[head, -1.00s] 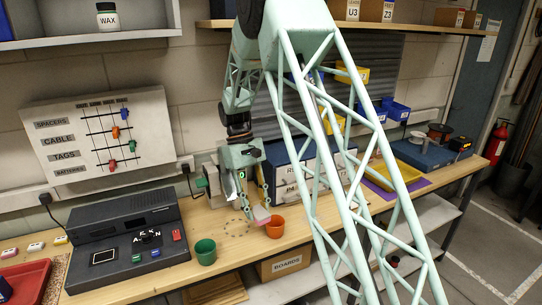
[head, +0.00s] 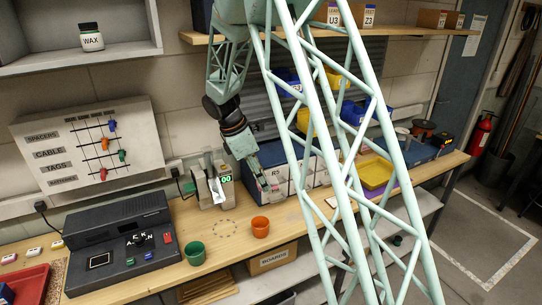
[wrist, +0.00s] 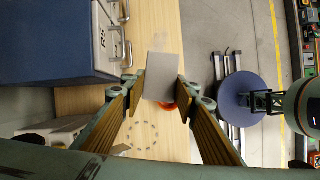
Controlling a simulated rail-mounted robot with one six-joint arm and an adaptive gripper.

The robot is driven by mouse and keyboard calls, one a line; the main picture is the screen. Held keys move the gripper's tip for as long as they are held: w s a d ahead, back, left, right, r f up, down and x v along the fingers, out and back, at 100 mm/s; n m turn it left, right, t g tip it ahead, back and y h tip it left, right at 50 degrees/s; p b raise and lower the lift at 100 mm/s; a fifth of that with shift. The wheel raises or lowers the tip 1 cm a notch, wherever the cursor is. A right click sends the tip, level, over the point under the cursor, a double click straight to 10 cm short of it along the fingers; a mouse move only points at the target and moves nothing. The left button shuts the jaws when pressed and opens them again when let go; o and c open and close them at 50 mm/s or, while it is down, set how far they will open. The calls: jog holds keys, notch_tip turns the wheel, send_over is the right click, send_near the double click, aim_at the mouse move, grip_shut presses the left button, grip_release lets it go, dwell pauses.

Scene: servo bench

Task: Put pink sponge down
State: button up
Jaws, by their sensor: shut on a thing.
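My gripper (head: 268,190) is above the bench, in front of the blue drawer cabinet and to the right of the grey device with the green display. The pink sponge (head: 274,183) shows only as a small pink patch at the fingertips in the head view. In the wrist view, a block (wrist: 162,77) is between the fingertips of my gripper (wrist: 156,88); its near face looks grey there. My gripper is shut on it. The block partly covers an orange cup (wrist: 167,106).
On the wooden bench (head: 290,212) lies a dotted ring (head: 223,228), bare inside. The orange cup (head: 260,227) and a green cup (head: 195,253) stand near the front edge. The grey device (head: 213,185) stands behind the ring. The blue cabinet (wrist: 60,40) is left in the wrist view.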

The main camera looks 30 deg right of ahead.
jog(key=r+n+p, duration=0.1)
jog(key=d+r+n+t+p, duration=0.1)
jog(key=n, duration=0.1)
jog(key=r+n, duration=0.1)
jog(key=r, duration=0.1)
jog(key=shift+w+d+r+t+p, duration=0.1)
jog(key=shift+w+d+t+p, duration=0.05)
jog(key=shift+d+t+p, duration=0.2)
jog(key=shift+d+r+n+t+p, duration=0.1)
jog(key=shift+r+n+t+p, duration=0.1)
jog(key=shift+r+n+p, duration=0.35)
jog(key=shift+d+r+n+t+p, duration=0.15)
jog(key=shift+r+n, duration=0.1)
jog(key=shift+n, duration=0.6)
jog(key=shift+w, duration=0.1)
jog(key=p, duration=0.3)
send_over(271, 160)
jog(key=a, duration=0.1)
jog(key=shift+a+f, duration=0.1)
jog(key=shift+f, duration=0.65)
jog(key=shift+s+f, duration=0.15)
jog(key=shift+s, duration=0.05)
jog(key=shift+f+p, duration=0.4)
jog(key=shift+f, duration=1.25)
jog(key=shift+f, duration=0.15)
